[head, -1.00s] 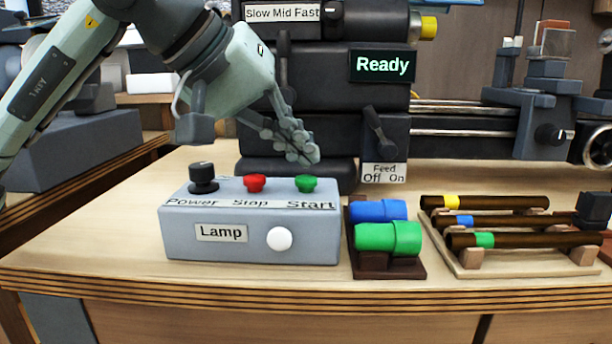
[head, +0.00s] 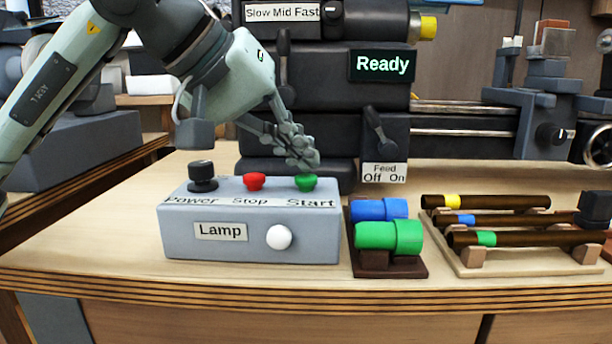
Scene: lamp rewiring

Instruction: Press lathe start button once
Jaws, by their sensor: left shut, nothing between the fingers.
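The grey control box (head: 250,225) stands on the bench with a black Power knob (head: 202,177), a red Stop button (head: 254,181) and a green Start button (head: 306,183) on top. A white round knob (head: 279,237) and a Lamp label are on its front. My left gripper (head: 305,163) is shut and empty, its fingertips at the top of the green Start button. I cannot tell whether they touch it, as the fingertips partly cover its top. The lathe's display (head: 382,66) reads "Ready". My right gripper is not in view.
Right of the box, a dark holder (head: 405,268) carries a blue cylinder (head: 379,209) and a green cylinder (head: 390,236). A wooden rack (head: 462,262) holds dark rods with coloured bands. The lathe (head: 320,100) with its Feed lever (head: 378,133) stands behind. Bench left of the box is clear.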

